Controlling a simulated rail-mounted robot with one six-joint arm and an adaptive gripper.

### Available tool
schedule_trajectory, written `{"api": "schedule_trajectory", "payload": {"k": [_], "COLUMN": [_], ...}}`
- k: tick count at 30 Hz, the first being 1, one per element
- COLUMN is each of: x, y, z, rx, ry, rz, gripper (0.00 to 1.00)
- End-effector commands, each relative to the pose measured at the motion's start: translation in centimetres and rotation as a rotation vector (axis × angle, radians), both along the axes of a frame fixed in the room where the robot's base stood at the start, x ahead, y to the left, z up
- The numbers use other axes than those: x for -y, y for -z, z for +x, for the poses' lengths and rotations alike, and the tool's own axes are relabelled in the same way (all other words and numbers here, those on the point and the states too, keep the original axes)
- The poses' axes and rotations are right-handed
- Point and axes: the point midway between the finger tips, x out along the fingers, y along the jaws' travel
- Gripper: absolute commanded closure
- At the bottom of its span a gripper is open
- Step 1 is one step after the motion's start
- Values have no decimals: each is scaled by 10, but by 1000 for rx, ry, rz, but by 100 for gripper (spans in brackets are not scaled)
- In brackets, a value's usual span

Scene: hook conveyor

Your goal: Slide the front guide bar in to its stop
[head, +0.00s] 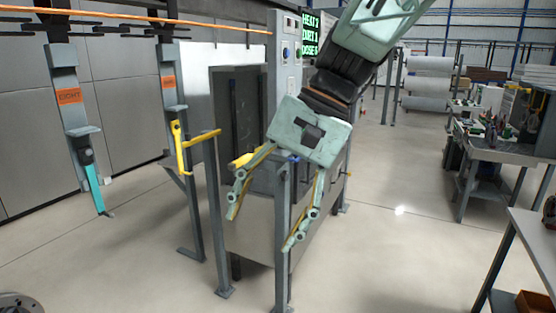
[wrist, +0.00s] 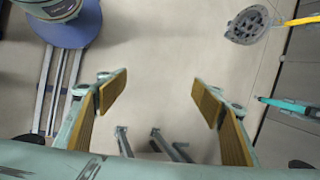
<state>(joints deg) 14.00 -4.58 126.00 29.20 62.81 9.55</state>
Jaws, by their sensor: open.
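My gripper (head: 261,229) hangs open and empty in the middle of the head view, fingers pointing down. In the wrist view its open fingers (wrist: 160,97) have bare floor between them. Another yellow bar end (head: 241,160) shows just behind my gripper's left finger, partly hidden. I cannot tell for certain which is the front guide bar, or where its stop is.
Hangers with orange labels (head: 69,96) hang from an orange rail (head: 140,17); one holds a teal tool (head: 93,185). Workbenches (head: 500,150) stand right. Floor between is clear.

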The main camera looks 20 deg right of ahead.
Motion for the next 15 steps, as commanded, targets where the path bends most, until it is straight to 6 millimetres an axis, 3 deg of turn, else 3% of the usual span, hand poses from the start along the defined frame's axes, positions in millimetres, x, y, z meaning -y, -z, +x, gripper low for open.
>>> {"api": "schedule_trajectory", "payload": {"k": [15], "x": [14], "y": [-12], "z": [84], "rx": [-108], "ry": [194], "rz": [197], "gripper": [39]}}
